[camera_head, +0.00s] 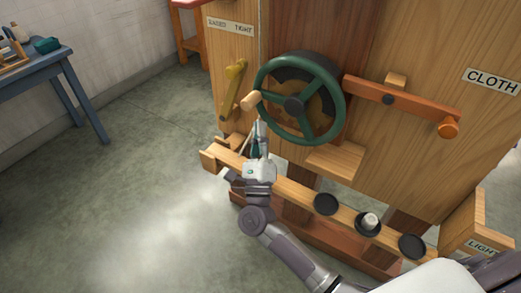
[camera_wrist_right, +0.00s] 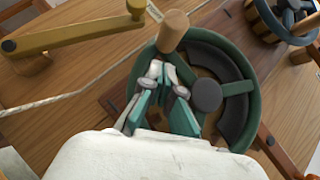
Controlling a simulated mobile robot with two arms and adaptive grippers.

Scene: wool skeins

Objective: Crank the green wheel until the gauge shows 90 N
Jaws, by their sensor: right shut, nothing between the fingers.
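The green wheel (camera_head: 341,100) is mounted upright on the wooden panel, with a dark hub and a pale wooden crank handle (camera_head: 251,99) at its left rim. The wheel (camera_wrist_right: 257,105) fills the middle of the right wrist view, and its handle (camera_wrist_right: 172,32) stands out at the top. My right gripper (camera_head: 262,129) is shut and empty, just below the handle at the wheel's lower left. In the wrist view my right gripper (camera_wrist_right: 161,82) is in front of the wheel, with the handle beyond its fingertips. I cannot make out a gauge reading. My left gripper is out of view.
A yellow lever (camera_head: 233,88) is left of the wheel, and an orange lever (camera_head: 405,101) is to its right. A wooden beam with black discs (camera_head: 326,205) runs below. A blue table (camera_head: 60,55) stands at far left. The floor between is clear.

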